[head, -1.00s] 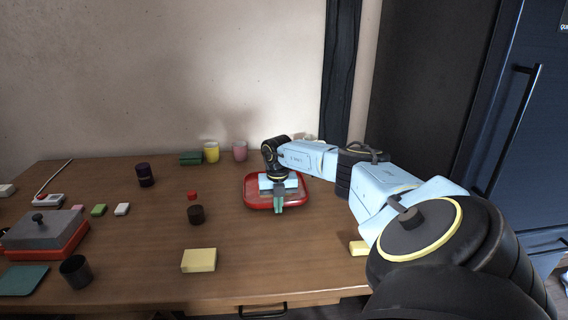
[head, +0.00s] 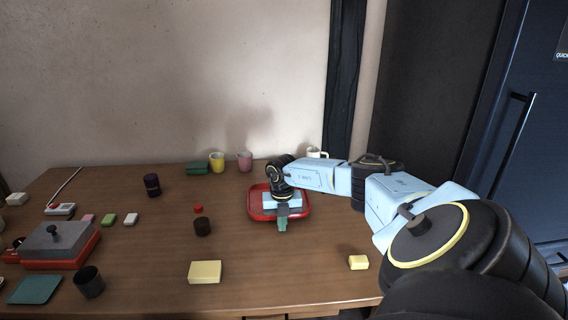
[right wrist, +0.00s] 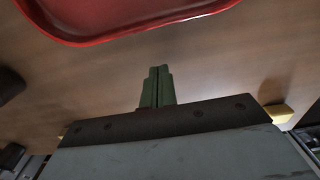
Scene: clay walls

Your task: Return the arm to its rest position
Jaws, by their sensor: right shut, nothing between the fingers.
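My right arm reaches in from the right in the head view. My right gripper (head: 282,225) is over the front rim of the red tray (head: 308,203). It is shut and empty, with its green fingertips together. In the right wrist view the shut fingers (right wrist: 157,87) point toward the tray, whose red rim (right wrist: 130,38) shows at the top. The gripper hides part of the tray. My left gripper is not in view.
A yellow block (head: 205,272) and a smaller yellow block (head: 358,262) lie near the front. A dark cup (head: 89,282) and a grey-lidded red box (head: 58,243) stand at left. Yellow (head: 217,162), pink (head: 245,161) and white (head: 316,153) mugs stand at the back.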

